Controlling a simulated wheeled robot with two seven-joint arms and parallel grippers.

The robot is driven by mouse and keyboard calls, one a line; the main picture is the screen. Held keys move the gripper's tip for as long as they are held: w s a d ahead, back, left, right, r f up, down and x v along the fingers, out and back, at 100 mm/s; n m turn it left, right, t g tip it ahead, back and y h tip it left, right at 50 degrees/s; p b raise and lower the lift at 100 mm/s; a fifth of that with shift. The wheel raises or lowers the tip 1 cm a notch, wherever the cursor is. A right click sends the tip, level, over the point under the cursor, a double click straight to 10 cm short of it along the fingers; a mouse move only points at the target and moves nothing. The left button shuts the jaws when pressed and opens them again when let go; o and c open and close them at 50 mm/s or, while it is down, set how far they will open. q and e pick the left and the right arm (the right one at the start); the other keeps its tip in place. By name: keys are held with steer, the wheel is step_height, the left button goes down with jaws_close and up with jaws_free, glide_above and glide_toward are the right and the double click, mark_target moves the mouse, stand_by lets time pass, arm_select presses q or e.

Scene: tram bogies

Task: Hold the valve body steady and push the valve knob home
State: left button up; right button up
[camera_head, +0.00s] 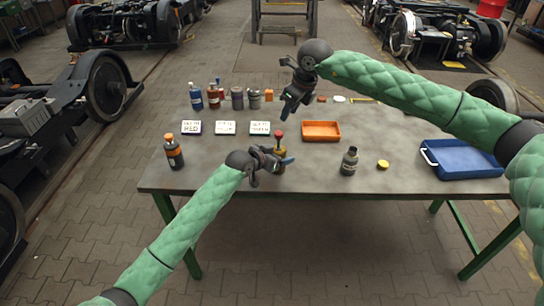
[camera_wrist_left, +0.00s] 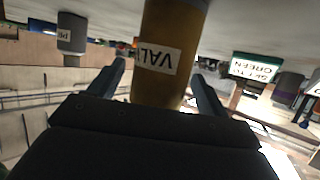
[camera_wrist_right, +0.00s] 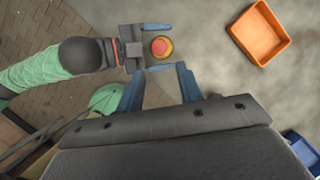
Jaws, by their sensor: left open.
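The valve body is a brass-yellow cylinder (camera_wrist_left: 158,80) with a white label, standing on the table; in the head view my left gripper (camera_head: 278,160) partly hides it. The red valve knob (camera_head: 279,134) stands above the body on a short stem; the right wrist view shows the knob (camera_wrist_right: 161,46) from above. My left gripper is open, with one finger on each side of the body; contact cannot be told. My right gripper (camera_head: 290,107) is in the air above and behind the valve, pointing down. Its fingers (camera_wrist_right: 160,85) are apart and empty, with the knob beyond their tips.
An orange tray (camera_head: 321,138) lies right of the valve, a dark bottle (camera_head: 349,161) and yellow disc (camera_head: 383,164) further right, a blue tray (camera_head: 470,160) at the right end. An orange-capped bottle (camera_head: 173,152) stands left. Label cards and several bottles line the back.

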arm_select(q)
steer(key=shift+x, duration=0.9)
